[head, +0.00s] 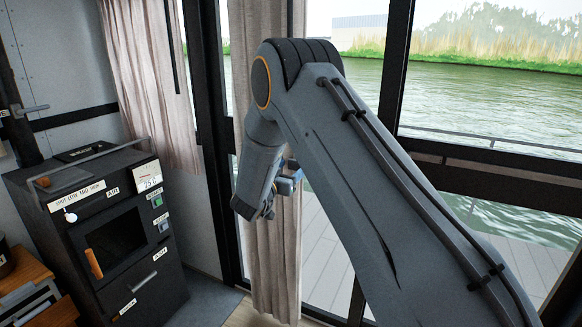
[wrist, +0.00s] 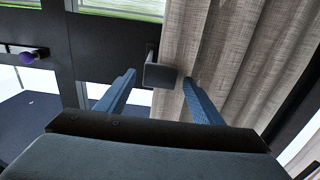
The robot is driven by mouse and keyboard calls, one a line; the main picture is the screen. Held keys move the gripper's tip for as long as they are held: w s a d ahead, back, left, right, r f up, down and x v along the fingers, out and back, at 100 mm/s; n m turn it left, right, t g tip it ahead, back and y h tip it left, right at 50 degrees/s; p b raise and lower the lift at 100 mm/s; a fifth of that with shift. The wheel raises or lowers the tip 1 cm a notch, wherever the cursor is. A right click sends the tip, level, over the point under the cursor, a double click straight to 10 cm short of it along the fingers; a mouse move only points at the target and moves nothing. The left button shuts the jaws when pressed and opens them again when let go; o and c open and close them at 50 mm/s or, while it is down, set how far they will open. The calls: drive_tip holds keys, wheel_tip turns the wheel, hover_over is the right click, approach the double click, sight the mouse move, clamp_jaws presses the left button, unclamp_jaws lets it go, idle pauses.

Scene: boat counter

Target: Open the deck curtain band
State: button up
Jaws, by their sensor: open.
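The beige deck curtain (head: 278,262) hangs gathered beside a dark door post. It also fills the right of the wrist view (wrist: 232,50). A small dark grey block (wrist: 160,76) sits at the curtain's left edge against the dark frame; I cannot tell whether it is part of the curtain band. No strap around the curtain shows clearly. My gripper (wrist: 158,79) is open, its two blue fingers on either side of the block as seen from the wrist; contact cannot be told. In the head view my arm hides most of the gripper and the curtain's middle.
A black stove-like cabinet (head: 112,275) with an orange handle stands at the left. A second curtain (head: 150,75) hangs above and behind it. Large windows with dark frames show water and a deck (head: 325,255).

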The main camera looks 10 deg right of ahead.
drive_tip(key=shift+w+d, duration=0.1)
drive_tip(key=shift+w, duration=0.05)
drive_tip(key=shift+c, duration=0.4)
drive_tip(key=c, duration=1.4)
